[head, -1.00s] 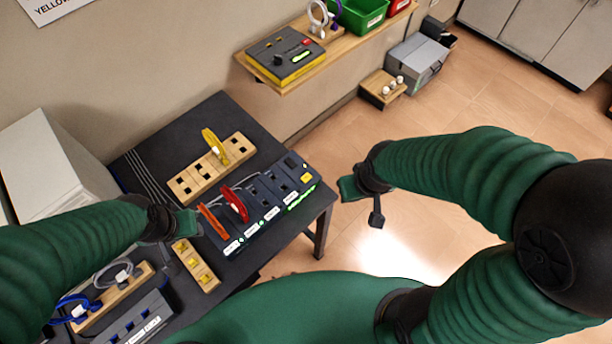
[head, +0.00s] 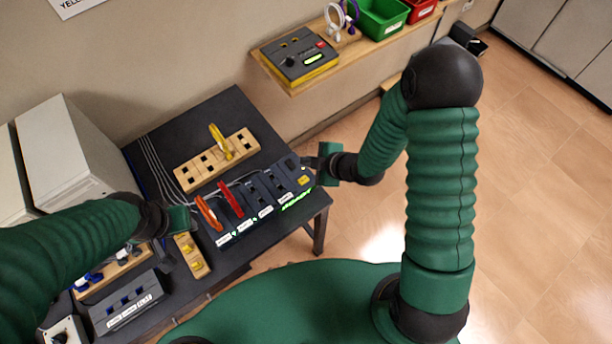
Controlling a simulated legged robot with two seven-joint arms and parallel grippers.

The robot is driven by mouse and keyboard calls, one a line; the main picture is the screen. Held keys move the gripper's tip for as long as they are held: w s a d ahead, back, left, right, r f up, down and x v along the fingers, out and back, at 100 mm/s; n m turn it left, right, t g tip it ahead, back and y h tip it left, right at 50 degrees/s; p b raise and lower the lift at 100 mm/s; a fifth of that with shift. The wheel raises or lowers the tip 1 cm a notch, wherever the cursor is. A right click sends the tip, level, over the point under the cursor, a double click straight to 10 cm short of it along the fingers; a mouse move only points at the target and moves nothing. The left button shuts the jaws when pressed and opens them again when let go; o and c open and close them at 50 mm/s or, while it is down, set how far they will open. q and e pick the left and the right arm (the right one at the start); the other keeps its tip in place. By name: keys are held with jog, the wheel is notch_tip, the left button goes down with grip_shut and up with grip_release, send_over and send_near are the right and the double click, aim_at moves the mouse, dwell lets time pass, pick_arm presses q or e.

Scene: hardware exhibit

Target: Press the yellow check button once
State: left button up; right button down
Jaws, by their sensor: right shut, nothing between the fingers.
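The yellow check button (head: 305,181) is a small patch at the right end of the dark socket panel (head: 259,215) on the table. My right gripper (head: 309,162) is shut and empty, just above and behind the button in the picture. I cannot tell whether it touches the panel. My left gripper (head: 190,217) is by the panel's left end; its fingers are too unclear to read. An orange plug (head: 207,213) and a red plug (head: 231,200) stand in the panel's left slots. A green lit strip (head: 297,200) shows on the panel's front right.
A wooden block with a yellow plug (head: 219,142) lies behind the panel. A small wooden block with yellow pieces (head: 190,252) and a grey slotted box (head: 127,303) are at the front left. A wall shelf (head: 293,88) holds a grey and yellow device (head: 298,56).

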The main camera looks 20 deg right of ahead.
jog(key=a, duration=0.3)
jog(key=b, duration=0.5)
send_over(305, 182)
jog(key=d, duration=0.2)
jog(key=f, duration=0.5)
jog(key=shift+a+f, duration=0.25)
jog(key=shift+f, duration=0.05)
jog(key=shift+a+f+b, duration=0.15)
jog(key=shift+f+b, duration=0.3)
jog(key=shift+f, duration=0.15)
jog(key=shift+a+f+b, duration=0.15)
jog(key=shift+f+b, duration=0.3)
jog(key=shift+f, duration=0.15)
jog(key=shift+w+a+f+b, duration=0.1)
jog(key=shift+a+f+b, duration=0.3)
jog(key=shift+a, duration=0.4)
jog(key=shift+d+r, duration=0.1)
jog(key=shift+d, duration=0.75)
jog(key=shift+a, duration=0.65)
jog(key=shift+d, duration=0.45)
pick_arm(q)
notch_tip(305, 182, down, 8)
jog(key=a, duration=0.1)
jog(key=shift+a, duration=0.2)
jog(key=shift+a, duration=0.3)
pick_arm(e)
jog(key=shift+a, duration=0.3)
